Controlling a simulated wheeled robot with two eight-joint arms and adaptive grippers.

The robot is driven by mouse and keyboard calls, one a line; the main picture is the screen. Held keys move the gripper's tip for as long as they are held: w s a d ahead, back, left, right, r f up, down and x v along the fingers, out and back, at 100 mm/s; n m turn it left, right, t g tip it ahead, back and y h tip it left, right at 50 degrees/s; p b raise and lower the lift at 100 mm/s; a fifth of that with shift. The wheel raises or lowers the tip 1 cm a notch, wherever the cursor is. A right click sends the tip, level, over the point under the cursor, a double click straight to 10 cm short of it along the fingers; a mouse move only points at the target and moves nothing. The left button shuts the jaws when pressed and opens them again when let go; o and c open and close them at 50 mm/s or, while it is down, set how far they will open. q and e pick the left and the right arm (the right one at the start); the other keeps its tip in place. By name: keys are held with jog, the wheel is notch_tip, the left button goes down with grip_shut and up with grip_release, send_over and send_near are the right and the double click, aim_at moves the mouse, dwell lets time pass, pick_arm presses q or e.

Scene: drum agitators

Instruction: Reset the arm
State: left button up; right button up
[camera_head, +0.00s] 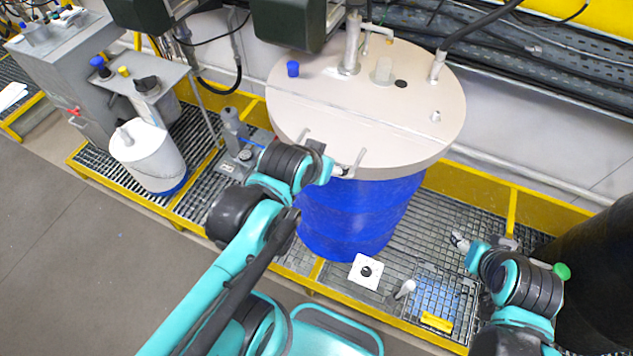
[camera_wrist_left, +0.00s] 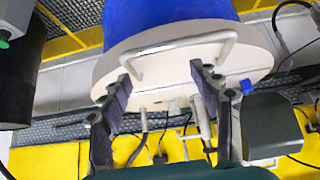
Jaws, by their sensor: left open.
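My left arm reaches over the front of a blue drum (camera_head: 345,215) with a round beige lid (camera_head: 400,120). My left gripper (camera_head: 343,171) is at the lid's front edge, close to a bent metal handle (camera_head: 357,160). In the left wrist view the left gripper (camera_wrist_left: 161,66) is open, its two dark fingers apart with nothing held between them. The handle (camera_wrist_left: 190,43) shows beyond the fingertips there; whether they touch it I cannot tell. My right gripper (camera_head: 460,241) is low at the right, above the grating, too small to read its jaws.
Dark green motor housings (camera_head: 290,22) hang by the lid's back edge. A white bucket (camera_head: 148,155) stands left on the grating. A white plate with a black knob (camera_head: 366,271) lies before the drum. A black drum (camera_head: 605,275) stands right. Yellow rails edge the grating; grey floor is clear left.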

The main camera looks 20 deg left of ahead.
pick_arm(q)
jog(key=shift+g, duration=0.5)
jog(key=s, duration=0.1)
jog(key=s+f, duration=0.1)
jog(key=s, duration=0.1)
jog(key=s+f, duration=0.1)
jog(key=shift+s+f, duration=0.1)
jog(key=shift+s, duration=0.25)
notch_tip(320, 180, down, 15)
jog(key=b, duration=1.4)
jog(key=shift+b, duration=0.4)
